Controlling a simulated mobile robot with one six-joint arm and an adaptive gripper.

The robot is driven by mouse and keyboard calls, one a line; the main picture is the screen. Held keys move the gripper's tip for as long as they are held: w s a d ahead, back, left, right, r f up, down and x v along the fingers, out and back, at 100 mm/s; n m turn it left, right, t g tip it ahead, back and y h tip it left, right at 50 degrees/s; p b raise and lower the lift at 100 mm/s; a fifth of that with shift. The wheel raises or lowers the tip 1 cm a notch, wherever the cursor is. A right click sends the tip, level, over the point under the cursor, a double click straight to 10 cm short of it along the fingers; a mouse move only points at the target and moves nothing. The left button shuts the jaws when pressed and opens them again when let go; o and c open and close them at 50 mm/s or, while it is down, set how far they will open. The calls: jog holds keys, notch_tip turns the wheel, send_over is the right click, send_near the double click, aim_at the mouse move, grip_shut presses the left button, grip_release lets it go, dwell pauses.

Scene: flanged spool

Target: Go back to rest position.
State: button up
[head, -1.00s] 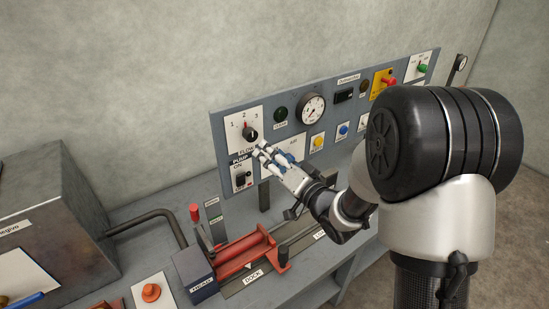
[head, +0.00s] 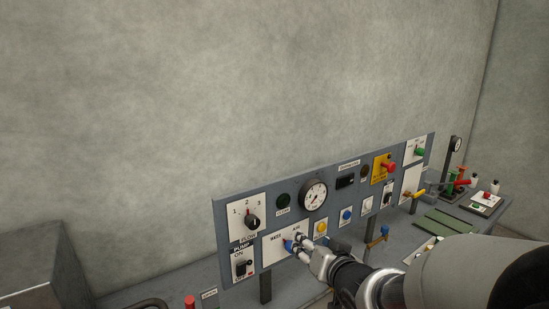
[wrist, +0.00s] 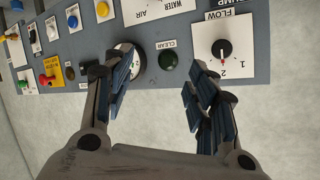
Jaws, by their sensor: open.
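My gripper (head: 298,244) is in front of the grey control panel (head: 228,198), over the white plate with the WATER and AIR labels in the head view. In the wrist view my gripper (wrist: 160,92) has its two dark-padded fingers spread apart, with nothing between them. The panel shows upside down there, and the green CLEAR lamp (wrist: 168,60) appears in the gap. The left finger partly covers the round gauge (wrist: 137,60). The FLOW knob (wrist: 223,48) is to the right of the fingers and points near 2. A blue patch by the fingertips in the head view is unclear.
The bench (head: 415,222) runs under the panel. At its right are a green plate (head: 447,222) and several small bottles. A grey metal box (head: 45,265) stands at the lower left. My arm hides the lower right. Bare wall is above the panel.

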jog(key=s+d+r+g+h, duration=0.1)
jog(key=s+d+g+h, duration=0.4)
jog(key=s, duration=0.7)
jog(key=s+f+n+g+y+b, duration=0.1)
jog(key=s+f+g, duration=0.1)
jog(key=s, duration=1.7)
jog(key=shift+s+f+n+g+y, duration=0.4)
jog(key=shift+g, duration=0.5)
